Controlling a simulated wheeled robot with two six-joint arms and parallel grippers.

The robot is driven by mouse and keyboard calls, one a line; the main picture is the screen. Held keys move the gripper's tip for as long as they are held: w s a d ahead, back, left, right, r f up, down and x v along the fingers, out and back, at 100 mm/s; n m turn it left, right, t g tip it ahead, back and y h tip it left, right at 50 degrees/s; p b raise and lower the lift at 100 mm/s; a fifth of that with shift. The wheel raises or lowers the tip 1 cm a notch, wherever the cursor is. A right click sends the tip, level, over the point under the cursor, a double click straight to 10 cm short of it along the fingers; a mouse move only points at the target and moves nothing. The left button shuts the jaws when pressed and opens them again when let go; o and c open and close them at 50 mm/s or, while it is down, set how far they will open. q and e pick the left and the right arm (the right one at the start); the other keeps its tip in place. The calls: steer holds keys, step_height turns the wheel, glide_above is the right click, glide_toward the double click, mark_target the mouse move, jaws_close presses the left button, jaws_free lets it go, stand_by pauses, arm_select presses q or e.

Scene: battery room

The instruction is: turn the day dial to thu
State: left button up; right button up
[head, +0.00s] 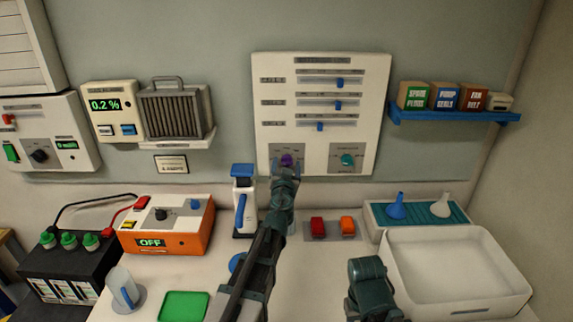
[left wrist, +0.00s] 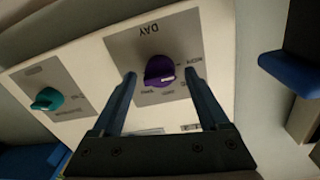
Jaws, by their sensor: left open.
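The day dial is a purple knob (left wrist: 160,71) on a grey plate marked DAY, seen upside down in the left wrist view. In the head view the purple knob (head: 287,160) shows just above my left gripper (head: 287,172) on the white wall panel (head: 264,90). My left gripper (left wrist: 163,92) is open, with one finger on each side of the knob and a gap visible to each. The small day labels around the knob are too small to read surely. My right gripper (head: 368,270) is low at the front, and its fingers cannot be made out.
A teal knob (head: 347,160) sits right of the purple one, with several blue sliders above. A blue shelf (head: 455,116) with small boxes is to the right.

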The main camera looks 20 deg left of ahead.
arm_select(q)
jaws_close()
stand_by(0.5)
